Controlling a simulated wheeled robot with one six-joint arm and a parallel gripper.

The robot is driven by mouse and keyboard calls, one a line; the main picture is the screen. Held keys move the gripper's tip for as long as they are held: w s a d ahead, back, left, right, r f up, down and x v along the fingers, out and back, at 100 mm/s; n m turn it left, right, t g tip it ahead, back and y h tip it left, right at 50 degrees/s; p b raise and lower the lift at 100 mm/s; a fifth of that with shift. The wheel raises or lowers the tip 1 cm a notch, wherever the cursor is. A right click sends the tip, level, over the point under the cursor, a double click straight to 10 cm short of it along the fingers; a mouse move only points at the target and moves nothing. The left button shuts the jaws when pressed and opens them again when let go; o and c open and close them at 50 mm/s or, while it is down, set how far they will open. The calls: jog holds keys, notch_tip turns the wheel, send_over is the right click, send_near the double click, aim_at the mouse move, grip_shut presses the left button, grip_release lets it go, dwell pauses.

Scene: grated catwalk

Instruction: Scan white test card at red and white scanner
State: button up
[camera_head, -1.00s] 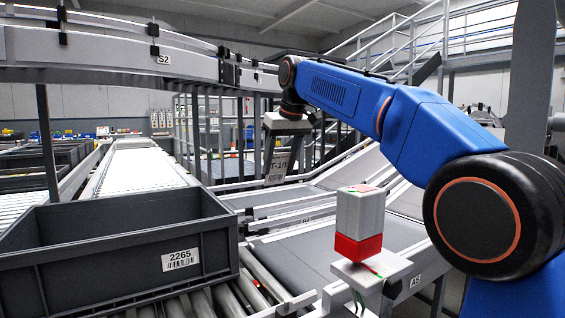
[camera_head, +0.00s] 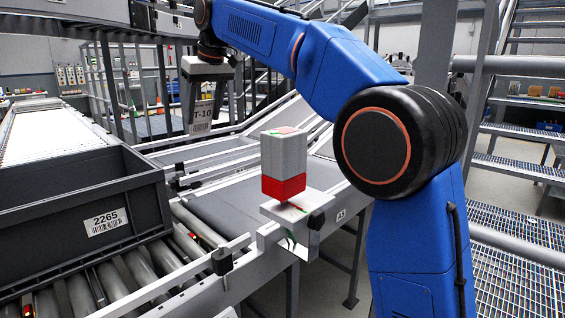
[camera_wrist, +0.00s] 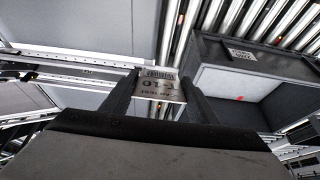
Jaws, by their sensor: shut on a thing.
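A white test card marked T-10 with a barcode (camera_head: 202,116) hangs below my gripper (camera_head: 205,84). My gripper is shut on the card and holds it in the air, beyond and to the left of the scanner in the head view. In the wrist view the card (camera_wrist: 161,86) sits between the two fingertips (camera_wrist: 160,92). The red and white scanner (camera_head: 285,165) is a block with a pale upper part and a red lower part. It stands on a small metal bracket at the conveyor's edge, apart from the card.
A dark grey crate labelled 2265 (camera_head: 85,222) stands on the roller conveyor (camera_head: 135,275) at left. It also shows in the wrist view (camera_wrist: 235,85). A grey belt (camera_head: 235,200) runs behind the scanner. Grated steps and floor (camera_head: 515,265) lie at right.

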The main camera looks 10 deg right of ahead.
jog(key=w+a, duration=0.2)
jog(key=w, duration=0.1)
jog(key=w+a, duration=0.1)
jog(key=shift+w+a, duration=0.1)
jog(key=shift+w, duration=0.3)
